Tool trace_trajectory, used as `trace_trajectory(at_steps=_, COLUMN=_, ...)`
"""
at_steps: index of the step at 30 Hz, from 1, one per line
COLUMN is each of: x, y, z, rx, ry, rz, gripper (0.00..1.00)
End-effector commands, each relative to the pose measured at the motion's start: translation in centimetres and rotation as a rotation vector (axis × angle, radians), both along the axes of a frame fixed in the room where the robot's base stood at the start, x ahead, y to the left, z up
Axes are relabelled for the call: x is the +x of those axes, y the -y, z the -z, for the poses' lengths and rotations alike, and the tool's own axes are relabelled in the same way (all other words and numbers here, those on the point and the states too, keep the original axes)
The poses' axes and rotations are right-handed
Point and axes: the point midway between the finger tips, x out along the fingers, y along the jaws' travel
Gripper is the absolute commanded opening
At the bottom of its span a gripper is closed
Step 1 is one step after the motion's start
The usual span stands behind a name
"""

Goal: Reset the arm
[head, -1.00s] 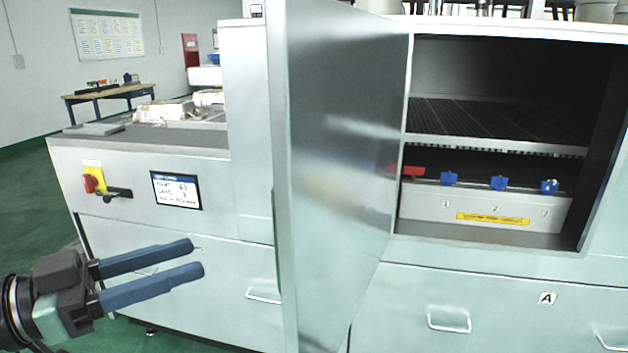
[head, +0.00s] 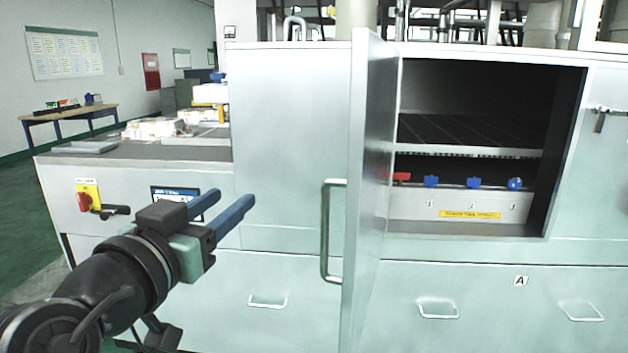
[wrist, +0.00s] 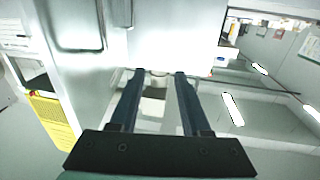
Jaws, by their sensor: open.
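My gripper (head: 228,204) is at the left of the head view, in front of the metal cabinet. Its two blue fingers are apart with nothing between them. The fingers also show in the wrist view (wrist: 158,74), spread and empty. The cabinet door (head: 370,170) stands open to the right of my gripper, seen nearly edge-on with its handle (head: 328,232) facing left. My gripper is apart from the door and the handle.
The open compartment holds a shelf (head: 470,150) and below it a grey box (head: 415,207) with one red and several blue parts. A counter (head: 130,150) with a red switch (head: 84,201) and a screen is at the left. A table (head: 70,113) stands far back left.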

Motion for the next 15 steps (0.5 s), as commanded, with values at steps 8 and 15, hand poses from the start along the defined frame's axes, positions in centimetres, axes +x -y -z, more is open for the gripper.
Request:
trace_trajectory(at_steps=8, x=-8.4, y=8.6, z=-13.6, rx=-0.070, ry=0.536, rz=-0.222, gripper=0.47)
trace_trajectory(at_steps=15, x=-16.2, y=11.2, z=-23.0, rx=-0.145, ry=0.815, rz=-0.248, gripper=0.47)
